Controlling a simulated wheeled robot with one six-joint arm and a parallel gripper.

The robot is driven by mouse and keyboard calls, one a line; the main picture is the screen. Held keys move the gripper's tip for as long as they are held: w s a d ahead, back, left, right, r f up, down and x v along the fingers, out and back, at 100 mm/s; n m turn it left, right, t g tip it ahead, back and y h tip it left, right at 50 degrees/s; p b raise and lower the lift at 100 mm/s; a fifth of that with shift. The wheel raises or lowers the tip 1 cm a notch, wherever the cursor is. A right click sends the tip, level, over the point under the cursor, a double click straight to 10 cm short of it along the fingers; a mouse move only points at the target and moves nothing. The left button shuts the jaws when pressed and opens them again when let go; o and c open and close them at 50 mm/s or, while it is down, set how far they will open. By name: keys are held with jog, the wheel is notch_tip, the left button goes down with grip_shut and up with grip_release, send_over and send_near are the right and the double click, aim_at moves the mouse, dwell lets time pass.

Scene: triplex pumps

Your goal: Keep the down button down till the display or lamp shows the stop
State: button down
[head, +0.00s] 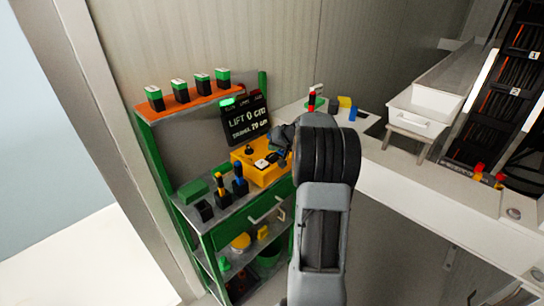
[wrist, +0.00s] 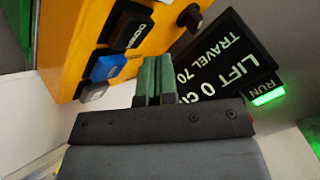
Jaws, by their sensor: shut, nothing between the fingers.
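The yellow control box (head: 258,172) sits on the green cart's top. In the wrist view, the box (wrist: 75,35) carries a black button (wrist: 124,30) whose label seems to read DOWN, a blue button (wrist: 108,67) and a grey button (wrist: 92,92). My gripper (wrist: 154,62) is shut and empty, its green fingers beside the black and blue buttons. I cannot tell whether they touch any button. The display (head: 246,121) reads LIFT 0 CM and TRAVEL 70 CM; it also shows in the wrist view (wrist: 222,60). The green RUN lamp (wrist: 268,94) is lit.
A black knob (wrist: 189,17) stands on the box near my fingers. The green cart (head: 207,240) has an orange upper shelf (head: 190,101) with several green-topped blocks. A white counter (head: 385,180) with a white tray (head: 424,108) lies to the right.

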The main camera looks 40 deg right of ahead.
aim_at(274, 155)
jog(key=shift+r+p, duration=1.1)
jog(key=shift+r, duration=1.25)
jog(key=shift+m+g, duration=0.8)
jog(key=s+f, duration=0.1)
jog(key=f, duration=0.1)
jog(key=s+a+f, duration=0.1)
jog(key=shift+s+f, duration=0.35)
jog(key=s+a+r+n+g+h, duration=0.1)
jog(key=s+a+n, duration=0.2)
jog(key=s+a, duration=0.8)
jog(key=s+a+r+n+g+h, duration=0.1)
jog(key=s+a+n, duration=0.3)
jog(key=s+a, duration=0.7)
jog(key=a+r+g, duration=0.1)
jog(key=a, duration=0.3)
jog(key=shift+s+a+n+h, duration=0.15)
jog(key=shift+a+n+h, duration=0.15)
jog(key=c, duration=1.8)
grip_release()
jog(key=shift+c, duration=0.2)
